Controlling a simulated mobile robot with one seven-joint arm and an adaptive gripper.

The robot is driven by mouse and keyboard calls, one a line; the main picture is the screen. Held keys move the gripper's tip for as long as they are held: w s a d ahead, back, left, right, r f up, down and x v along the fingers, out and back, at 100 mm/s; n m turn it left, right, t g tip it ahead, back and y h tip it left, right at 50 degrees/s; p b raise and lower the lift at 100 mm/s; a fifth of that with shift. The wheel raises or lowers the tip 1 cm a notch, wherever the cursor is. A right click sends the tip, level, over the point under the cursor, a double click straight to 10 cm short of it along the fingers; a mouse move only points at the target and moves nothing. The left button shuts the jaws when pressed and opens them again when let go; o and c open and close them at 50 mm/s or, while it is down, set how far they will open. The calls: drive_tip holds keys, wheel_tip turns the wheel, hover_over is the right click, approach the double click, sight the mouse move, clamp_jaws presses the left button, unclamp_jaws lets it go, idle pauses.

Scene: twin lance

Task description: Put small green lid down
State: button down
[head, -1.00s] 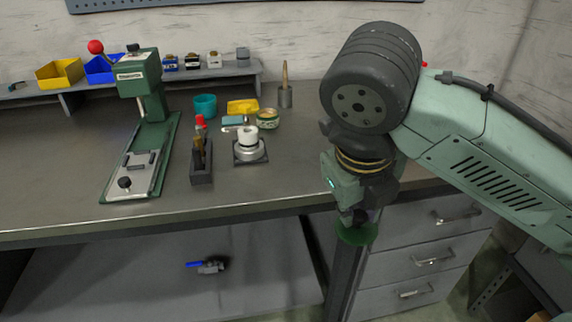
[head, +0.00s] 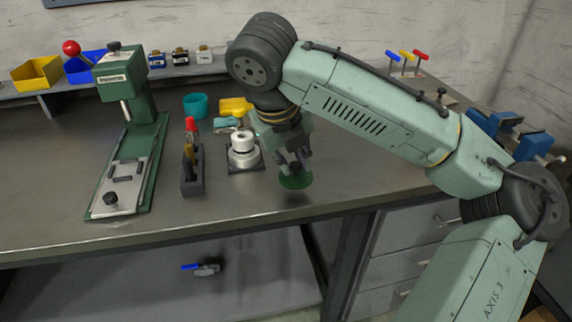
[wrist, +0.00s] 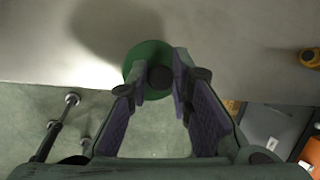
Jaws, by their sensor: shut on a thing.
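The small green lid (head: 295,181) is a round green disc with a dark knob, held at the tip of my gripper (head: 297,163). In the head view it hangs over the front part of the workbench top (head: 245,209), to the right of a round silver fixture. In the wrist view the lid (wrist: 135,60) lies between and beyond the fingertips. My gripper (wrist: 160,78) is shut on its dark knob. A shadow falls on the grey bench top beside the lid, and the lid appears to be above the surface; the exact gap is hard to tell.
The silver fixture with a white top (head: 243,150) stands just left of my gripper. Further left are a dark tool holder (head: 193,172) and a green press (head: 130,140). A teal cup (head: 196,105) stands behind. The bench front edge is close, with drawers (head: 405,240) below.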

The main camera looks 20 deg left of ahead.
drive_tip(key=shift+w+a, duration=0.55)
drive_tip(key=shift+a, duration=0.35)
drive_tip(key=shift+w+f, duration=0.1)
drive_tip(key=shift+f, duration=0.1)
drive_tip(key=shift+f+p, duration=0.3)
drive_tip(key=shift+f, duration=1.35)
drive_tip(key=shift+f, duration=0.1)
drive_tip(key=c, duration=1.4)
unclamp_jaws()
drive_tip(key=shift+f, duration=0.1)
drive_tip(key=shift+c, duration=0.2)
drive_tip(key=shift+r, duration=0.3)
drive_tip(key=v, duration=1.2)
